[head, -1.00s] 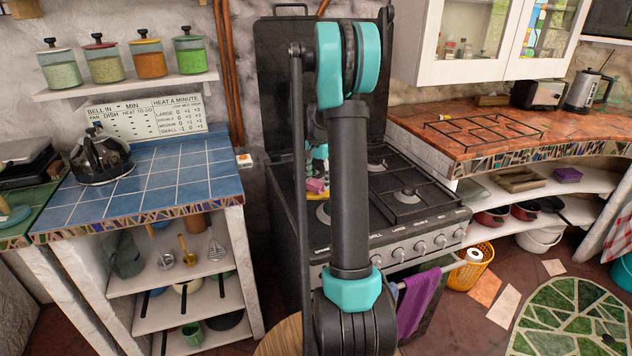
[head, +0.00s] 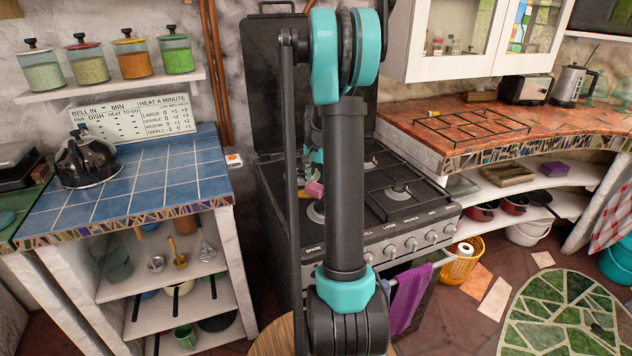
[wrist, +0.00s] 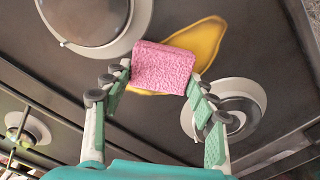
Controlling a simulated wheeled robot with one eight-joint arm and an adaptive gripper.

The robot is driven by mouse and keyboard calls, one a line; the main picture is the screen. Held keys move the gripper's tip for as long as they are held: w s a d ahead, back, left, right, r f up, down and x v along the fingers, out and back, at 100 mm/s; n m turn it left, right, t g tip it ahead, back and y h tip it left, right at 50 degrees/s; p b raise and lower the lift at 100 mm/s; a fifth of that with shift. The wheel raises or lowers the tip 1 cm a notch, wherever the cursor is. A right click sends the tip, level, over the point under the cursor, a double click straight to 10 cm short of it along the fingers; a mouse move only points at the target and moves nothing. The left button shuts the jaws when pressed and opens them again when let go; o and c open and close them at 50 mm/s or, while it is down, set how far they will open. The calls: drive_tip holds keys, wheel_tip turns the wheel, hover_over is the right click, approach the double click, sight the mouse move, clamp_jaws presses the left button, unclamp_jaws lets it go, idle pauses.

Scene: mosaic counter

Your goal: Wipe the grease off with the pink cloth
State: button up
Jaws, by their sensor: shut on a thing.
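The pink cloth (wrist: 163,68) is a small thick block held between the fingertips of my gripper (wrist: 159,75) in the wrist view. The yellow-orange grease (wrist: 208,42) is a smear on the dark stove top (wrist: 160,20), between round burners. The cloth covers part of the smear in this view, and grease shows beyond it and along its lower edge. I cannot tell whether the cloth touches the stove top. In the head view, the cloth (head: 315,189) shows over the stove's left side, and my arm hides most of my gripper.
Burners (wrist: 222,118) and black pan grates (head: 398,190) stand up from the stove top near the smear. The raised dark stove lid (head: 270,80) stands behind. A blue tiled counter (head: 150,175) is at left, with a kettle (head: 85,160).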

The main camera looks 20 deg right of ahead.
drive_tip(key=shift+s+f, duration=0.15)
drive_tip(key=shift+s, duration=1.05)
drive_tip(key=shift+c, duration=0.5)
drive_tip(key=shift+o, duration=0.5)
drive_tip(key=shift+s+d, duration=0.1)
drive_tip(key=shift+d, duration=0.95)
drive_tip(key=shift+w, duration=4)
drive_tip(key=shift+c, duration=0.2)
drive_tip(key=shift+w+d, duration=0.1)
drive_tip(key=shift+d, duration=0.8)
drive_tip(key=shift+s+d+f, duration=0.1)
drive_tip(key=shift+s+d, duration=0.05)
drive_tip(key=shift+s, duration=0.55)
drive_tip(key=shift+s+f, duration=0.15)
drive_tip(key=shift+s, duration=3.2)
drive_tip(key=shift+o, duration=0.2)
drive_tip(key=shift+s+r, duration=0.1)
drive_tip(key=shift+r, duration=2.4)
drive_tip(key=shift+c, duration=0.2)
drive_tip(key=shift+r, duration=0.55)
